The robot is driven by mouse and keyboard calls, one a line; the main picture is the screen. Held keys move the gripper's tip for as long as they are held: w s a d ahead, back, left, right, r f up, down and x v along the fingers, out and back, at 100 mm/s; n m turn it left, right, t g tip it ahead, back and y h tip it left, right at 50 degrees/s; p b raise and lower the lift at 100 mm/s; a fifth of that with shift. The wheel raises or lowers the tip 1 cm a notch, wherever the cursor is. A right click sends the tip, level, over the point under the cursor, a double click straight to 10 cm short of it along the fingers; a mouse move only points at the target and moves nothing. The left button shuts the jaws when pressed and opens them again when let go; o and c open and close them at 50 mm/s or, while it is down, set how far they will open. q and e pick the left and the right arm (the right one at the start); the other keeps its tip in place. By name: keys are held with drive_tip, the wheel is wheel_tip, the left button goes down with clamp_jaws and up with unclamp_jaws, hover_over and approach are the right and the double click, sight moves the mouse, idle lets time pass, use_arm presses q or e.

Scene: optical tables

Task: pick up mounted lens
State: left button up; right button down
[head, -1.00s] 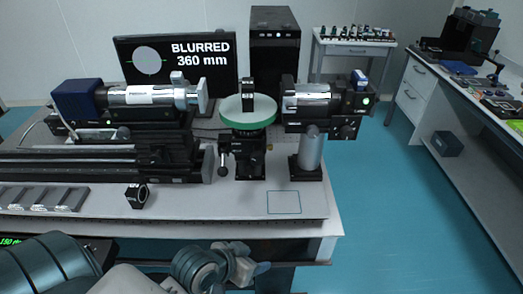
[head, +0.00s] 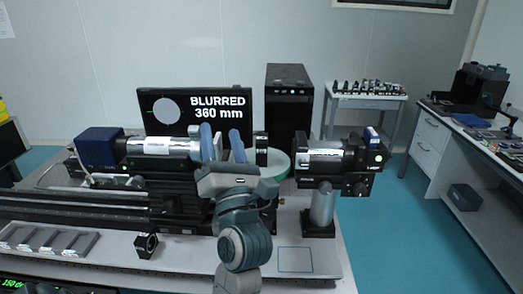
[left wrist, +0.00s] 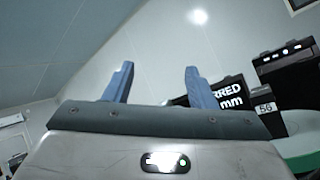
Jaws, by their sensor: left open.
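A black mounted lens (head: 262,150) stands upright on the green-rimmed round stage (head: 276,163) in the head view. In the left wrist view a dark block labelled 56 (left wrist: 269,112), apparently this mount, stands above the green stage edge (left wrist: 306,158). Another small black mount with a round opening (head: 146,245) sits on the tabletop at the front left. My left gripper (head: 222,145) is open with its blue fingers pointing up, left of the lens on the stage in the picture. Nothing shows between its fingers (left wrist: 158,85). My right gripper is out of view.
A silver-and-black tube with a blue end (head: 160,146) is left of the stage and a camera-like unit on a post (head: 330,160) is right of it. A monitor (head: 195,108) reading BLURRED 360 mm stands behind. A slotted rack (head: 45,241) lies front left. The outlined square (head: 296,260) is empty.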

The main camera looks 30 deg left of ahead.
sight(262, 150)
use_arm(q)
drive_tip(key=w+d+f+n+h, duration=0.1)
drive_tip(key=w+f+h, duration=0.1)
drive_tip(key=h, duration=0.1)
drive_tip(key=w+d+f+n+g+h, duration=0.1)
drive_tip(key=w+f+h, duration=0.1)
drive_tip(key=w+h, duration=0.1)
drive_tip(key=w+d+f+g+h, duration=0.1)
drive_tip(key=w+f+h, duration=0.1)
drive_tip(key=h, duration=0.3)
drive_tip(key=shift+w+d+f+n, duration=0.3)
drive_tip(key=shift+f+n, duration=0.05)
drive_tip(key=shift+n, duration=0.05)
drive_tip(key=shift+p+x, duration=0.55)
drive_tip(key=shift+x, duration=2.2)
drive_tip(key=shift+w+a+f+p, duration=0.15)
drive_tip(key=shift+w+a+p, duration=0.15)
drive_tip(key=shift+w+p, duration=0.15)
drive_tip(key=w+a, duration=0.1)
drive_tip(key=w+a+f+p, duration=0.1)
drive_tip(key=shift+w+g, duration=0.3)
drive_tip(key=shift+w, duration=0.1)
drive_tip(key=shift+w+a+f, duration=0.1)
drive_tip(key=shift+w+a, duration=0.05)
drive_tip(key=shift+w, duration=0.15)
drive_tip(key=shift+c, duration=0.4)
clamp_jaws()
